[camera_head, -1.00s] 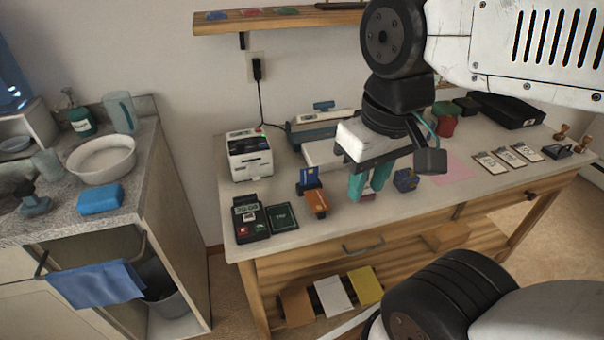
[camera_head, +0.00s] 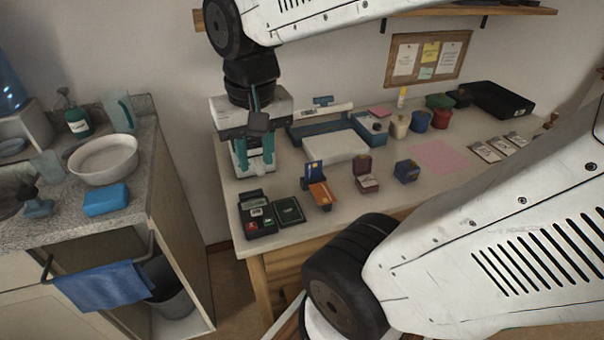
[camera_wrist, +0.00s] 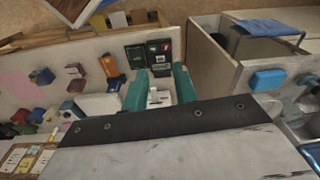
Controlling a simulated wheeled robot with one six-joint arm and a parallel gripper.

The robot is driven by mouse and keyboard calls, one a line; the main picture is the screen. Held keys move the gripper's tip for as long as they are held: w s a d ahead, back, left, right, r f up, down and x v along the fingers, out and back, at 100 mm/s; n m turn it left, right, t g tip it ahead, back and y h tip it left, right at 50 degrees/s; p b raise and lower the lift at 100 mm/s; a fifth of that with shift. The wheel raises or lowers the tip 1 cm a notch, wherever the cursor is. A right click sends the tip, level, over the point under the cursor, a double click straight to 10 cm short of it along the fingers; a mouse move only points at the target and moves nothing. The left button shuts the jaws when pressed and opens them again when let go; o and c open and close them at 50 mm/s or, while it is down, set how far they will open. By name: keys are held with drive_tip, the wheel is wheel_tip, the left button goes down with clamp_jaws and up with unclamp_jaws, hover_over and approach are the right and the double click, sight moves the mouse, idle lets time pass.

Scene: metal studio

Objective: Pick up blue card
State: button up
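The blue card (camera_head: 314,172) stands upright at the back of a small orange-and-dark holder (camera_head: 321,195) on the table, right of the black card terminal. In the wrist view the orange part of the holder (camera_wrist: 108,65) shows left of my fingers, and the card is too small to make out clearly. My gripper (camera_head: 254,162) points down with its teal fingers apart and nothing held between them. It is left of and behind the card, in front of or over the white label printer (camera_head: 238,158). The wrist view shows the printer between the fingers (camera_wrist: 160,92).
A black terminal (camera_head: 257,217) and dark pad (camera_head: 289,211) lie left of the holder. A reddish box (camera_head: 366,177) and a blue box (camera_head: 406,171) stand to its right. Behind are a white slab (camera_head: 335,146) and a laminator-like device. A sink counter stands left, across a gap.

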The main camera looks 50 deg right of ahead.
drive_tip(key=w+d+f+m, duration=0.3)
drive_tip(key=w+d+m, duration=0.2)
drive_tip(key=d+m, duration=0.15)
drive_tip(key=m+g, duration=0.1)
drive_tip(key=m, duration=1.2)
hover_over(314, 168)
wheel_tip(314, 168, down, 13)
wheel_tip(314, 168, down, 8)
drive_tip(key=shift+w+r, duration=0.1)
drive_tip(key=shift+r, duration=0.15)
drive_tip(key=shift+f, duration=0.35)
clamp_jaws()
